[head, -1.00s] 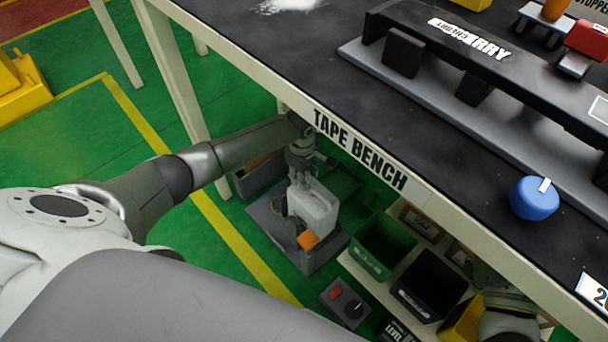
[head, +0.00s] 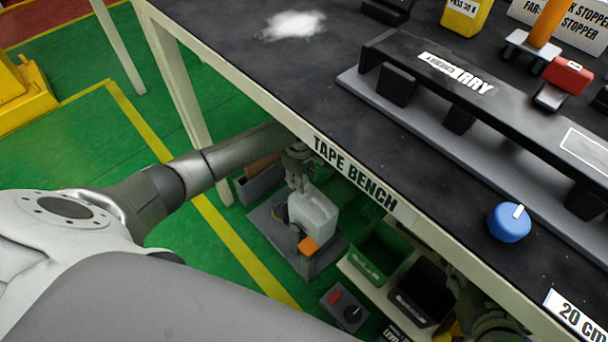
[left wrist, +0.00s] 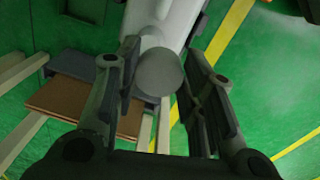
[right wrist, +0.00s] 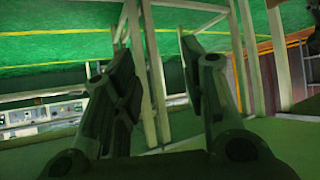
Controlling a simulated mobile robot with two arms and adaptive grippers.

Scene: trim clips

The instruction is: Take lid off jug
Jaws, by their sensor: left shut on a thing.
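A pale translucent jug (head: 316,212) stands on a grey stand under the bench front, with an orange part (head: 308,246) at its near lower side. My left gripper (head: 300,180) points down at the jug's top. In the left wrist view my left gripper (left wrist: 160,95) is shut on a round grey end piece, which I take for the lid (left wrist: 160,72), with the pale jug body behind it. Whether the lid is still seated on the jug is hidden. My right gripper (right wrist: 155,85) is open and empty in the right wrist view.
The bench edge labelled TAPE BENCH (head: 355,172) hangs close over my left arm. A green bin (head: 375,252) and a black bin (head: 424,290) stand right of the jug. A control box (head: 343,306) is in front. Open green floor lies left.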

